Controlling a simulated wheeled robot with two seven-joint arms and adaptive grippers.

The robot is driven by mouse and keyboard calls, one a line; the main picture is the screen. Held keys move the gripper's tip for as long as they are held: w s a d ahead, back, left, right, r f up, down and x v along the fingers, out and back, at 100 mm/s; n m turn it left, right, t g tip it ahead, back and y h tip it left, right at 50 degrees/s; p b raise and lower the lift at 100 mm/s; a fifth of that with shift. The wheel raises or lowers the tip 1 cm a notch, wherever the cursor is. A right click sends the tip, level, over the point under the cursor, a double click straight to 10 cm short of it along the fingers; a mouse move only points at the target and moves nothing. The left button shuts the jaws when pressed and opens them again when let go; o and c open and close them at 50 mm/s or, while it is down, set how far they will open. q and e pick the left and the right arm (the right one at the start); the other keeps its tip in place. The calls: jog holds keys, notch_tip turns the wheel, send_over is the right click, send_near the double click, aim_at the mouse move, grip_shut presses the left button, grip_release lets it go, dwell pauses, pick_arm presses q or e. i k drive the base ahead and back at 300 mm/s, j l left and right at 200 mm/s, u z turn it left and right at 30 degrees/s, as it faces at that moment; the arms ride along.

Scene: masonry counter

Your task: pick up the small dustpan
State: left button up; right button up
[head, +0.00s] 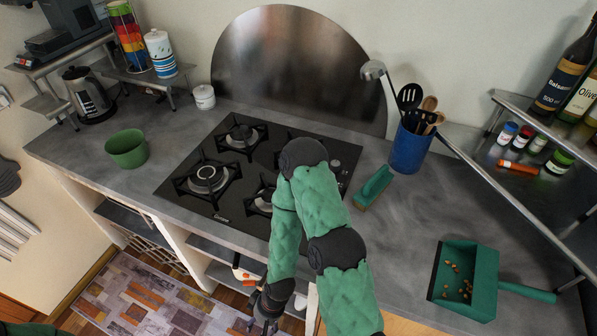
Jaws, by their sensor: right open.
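The small dustpan (481,302) is green and lies on the counter at the right, with several small brown crumbs (457,282) in its pan. Its handle (527,292) points right. My right arm rises from the bottom middle, bends over the stove and comes back down. My right gripper (264,318) is at the bottom, in front of the counter's edge, well left of the dustpan and apart from it. It is open and its fingers are small in view. My left gripper is not in view.
A green brush (374,187) lies right of the black gas stove (208,207). A blue utensil pot (409,150) stands behind it. A metal shelf (540,190) with jars and bottles overhangs the right side. A green bowl (126,150) is at the left. Counter between brush and dustpan is clear.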

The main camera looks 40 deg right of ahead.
aim_at(468, 255)
jog(key=k+z, duration=0.2)
jog(key=k, duration=0.45)
jog(key=z, duration=2.3)
